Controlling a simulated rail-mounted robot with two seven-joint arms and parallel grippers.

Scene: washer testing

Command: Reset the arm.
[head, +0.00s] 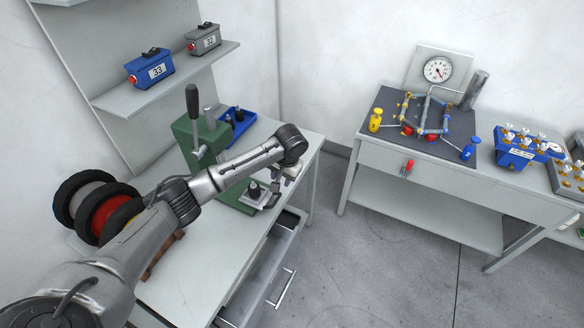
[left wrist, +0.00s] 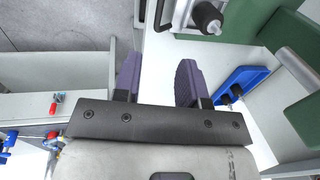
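My left arm comes in from the lower left of the head view and reaches over the left workbench (head: 188,277). My left gripper (head: 272,197) points down at the bench's right side, beside the green press (head: 187,132), and is partly hidden by the wrist. In the left wrist view the left gripper (left wrist: 158,78) has its two dark purple fingers wide apart, with nothing between them. My right arm and gripper are not in view.
A drawer (head: 262,283) stands open under the bench. A blue tray (head: 243,117) sits behind the press, spools (head: 90,205) at the left. A shelf holds a blue box (head: 150,68) and grey box (head: 203,39). A gauge rig (head: 437,70) stands on the right table.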

